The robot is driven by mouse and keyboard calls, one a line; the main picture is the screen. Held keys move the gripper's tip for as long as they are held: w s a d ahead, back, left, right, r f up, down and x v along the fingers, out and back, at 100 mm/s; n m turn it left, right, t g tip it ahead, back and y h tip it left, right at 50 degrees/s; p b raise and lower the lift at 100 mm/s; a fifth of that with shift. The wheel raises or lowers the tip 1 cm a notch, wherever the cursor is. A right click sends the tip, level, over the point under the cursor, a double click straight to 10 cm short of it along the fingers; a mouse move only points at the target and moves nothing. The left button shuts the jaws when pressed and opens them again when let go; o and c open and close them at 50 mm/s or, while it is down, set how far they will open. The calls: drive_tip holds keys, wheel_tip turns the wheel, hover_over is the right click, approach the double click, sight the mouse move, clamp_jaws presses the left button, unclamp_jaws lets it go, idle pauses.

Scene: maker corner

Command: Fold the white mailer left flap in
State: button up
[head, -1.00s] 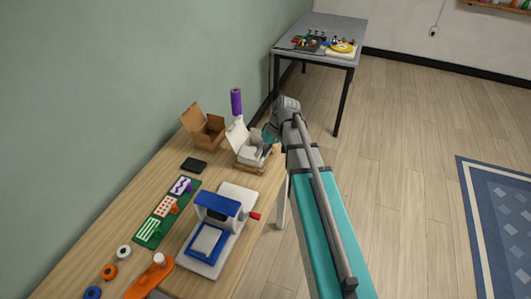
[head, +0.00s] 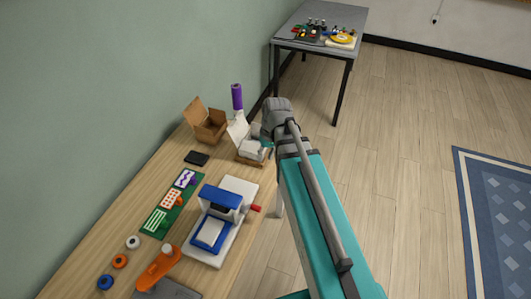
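The white mailer (head: 239,129) is an open box at the far end of the wooden table, next to the wall side's brown box. One white flap stands up at its left, and its lower front looks brown. A pale block-like shape (head: 251,147) shows in or at its opening. My gripper (head: 265,143) is at the mailer's right side, mostly hidden behind my own arm.
An open brown box (head: 207,127) stands close left of the mailer, with a purple roll (head: 237,97) behind. A dark block (head: 197,158), a green board (head: 171,206) and a blue-white press (head: 221,217) with a red handle lie nearer. A grey table (head: 318,48) stands beyond.

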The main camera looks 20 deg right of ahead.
idle(0.3)
drive_tip(key=s, duration=0.1)
drive_tip(key=s+h, duration=0.1)
drive_tip(key=s, duration=0.1)
drive_tip(key=s+m+h, duration=0.1)
drive_tip(key=s, duration=0.1)
drive_tip(key=shift+s+d+f, duration=0.1)
drive_tip(key=shift+f, duration=0.25)
